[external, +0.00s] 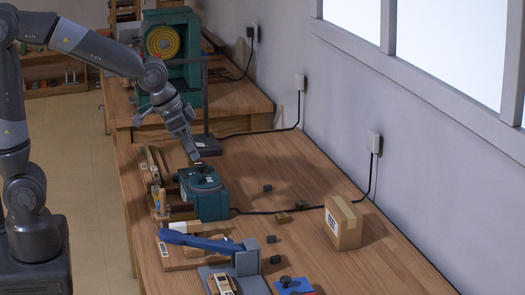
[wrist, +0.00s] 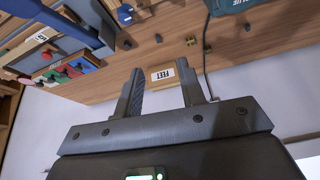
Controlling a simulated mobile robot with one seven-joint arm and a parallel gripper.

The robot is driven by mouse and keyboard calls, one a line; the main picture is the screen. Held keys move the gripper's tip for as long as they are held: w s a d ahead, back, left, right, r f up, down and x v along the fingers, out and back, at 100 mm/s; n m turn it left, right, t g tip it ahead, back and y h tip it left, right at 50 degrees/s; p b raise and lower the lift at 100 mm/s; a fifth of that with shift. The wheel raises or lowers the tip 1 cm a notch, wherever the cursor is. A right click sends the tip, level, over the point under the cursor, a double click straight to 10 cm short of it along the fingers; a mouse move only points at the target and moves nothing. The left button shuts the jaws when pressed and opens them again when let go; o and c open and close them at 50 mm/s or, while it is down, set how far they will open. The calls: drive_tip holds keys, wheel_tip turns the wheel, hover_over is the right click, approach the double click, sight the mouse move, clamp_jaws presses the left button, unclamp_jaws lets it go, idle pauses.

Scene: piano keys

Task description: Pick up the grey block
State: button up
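Several small dark blocks lie on the wooden workbench (external: 300,165); I cannot tell for sure which is the grey block. One dark grey block (external: 267,188) lies right of the teal machine. Two more, a dark block (external: 271,239) and another dark block (external: 275,260), lie nearer the front. The wrist view also shows small blocks, one dark block (wrist: 158,38) among them. My gripper (external: 195,158) is above the teal machine, left of and apart from the blocks. In the wrist view my gripper (wrist: 160,67) is open, with nothing held between its fingers.
A cardboard box (external: 344,224) stands at the right. The teal machine (external: 208,205) is below my gripper. A blue-handled tool (external: 205,242) and a small blue item (external: 293,286) are at the front. A black cable (external: 250,212) crosses the bench. The bench's right part is fairly clear.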

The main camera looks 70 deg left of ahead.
approach(270, 237)
drive_tip(key=shift+m+h, duration=0.3)
drive_tip(key=shift+m, duration=0.1)
drive_tip(key=shift+a+x, duration=0.15)
drive_tip(key=shift+x, duration=1.9)
drive_tip(key=shift+a+x, duration=0.15)
drive_tip(key=shift+x, duration=1.95)
drive_tip(key=shift+c, duration=0.2)
drive_tip(key=shift+g, duration=0.3)
clamp_jaws()
